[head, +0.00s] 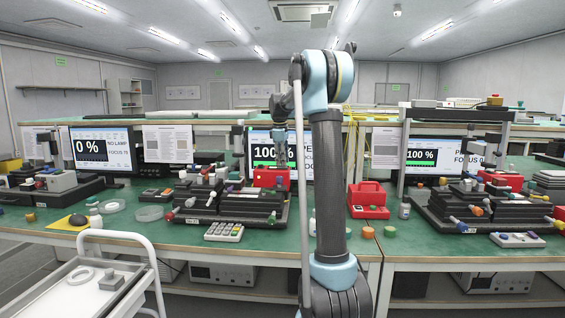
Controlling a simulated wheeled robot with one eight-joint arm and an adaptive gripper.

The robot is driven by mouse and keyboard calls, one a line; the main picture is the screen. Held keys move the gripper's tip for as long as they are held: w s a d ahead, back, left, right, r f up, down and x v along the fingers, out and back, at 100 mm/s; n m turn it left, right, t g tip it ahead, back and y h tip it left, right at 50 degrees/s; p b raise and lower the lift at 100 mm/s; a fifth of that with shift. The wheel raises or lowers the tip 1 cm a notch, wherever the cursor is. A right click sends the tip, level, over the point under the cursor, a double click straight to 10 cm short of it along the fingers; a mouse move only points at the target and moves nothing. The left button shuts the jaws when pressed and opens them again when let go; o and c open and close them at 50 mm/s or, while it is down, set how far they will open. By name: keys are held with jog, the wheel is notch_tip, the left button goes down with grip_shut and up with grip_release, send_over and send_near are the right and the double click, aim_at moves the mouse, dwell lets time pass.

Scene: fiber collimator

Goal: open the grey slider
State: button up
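I cannot tell for sure which part is the grey slider. A black multi-stage bench device (236,204) with small grey and coloured knobs stands on the green bench (290,235) in the middle. Similar devices stand at left (55,188) and at right (478,207); the left one carries a grey block (61,181). My arm rises in front of the bench and bends over towards the middle device. My gripper (281,181) seems to hang above the right end of that device, in front of a red case. It is too small to see whether its fingers are open.
A grey keypad box (224,231) lies before the middle device. A red box (368,198) and a small bottle (405,211) stand right of my arm. Screens (268,152) line the back. A white cart (88,284) is at front left. Open bench lies beside the keypad.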

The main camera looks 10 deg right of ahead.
aim_at(280, 169)
jog(key=shift+o, duration=1)
notch_tip(280, 169, up, 12)
jog(key=s+a, duration=0.1)
jog(key=s, duration=0.1)
jog(key=shift+f, duration=0.2)
jog(key=s+d+f+m, duration=0.1)
jog(key=s+f+m, duration=0.4)
jog(key=s, duration=1)
jog(key=s+d+f+m, duration=0.2)
jog(key=s+f, duration=0.5)
jog(key=s, duration=0.8)
jog(key=s+f+m, duration=0.6)
jog(key=s+f, duration=1.4)
jog(key=f, duration=0.2)
jog(key=shift+s+y, duration=0.2)
jog(key=shift+y, duration=0.2)
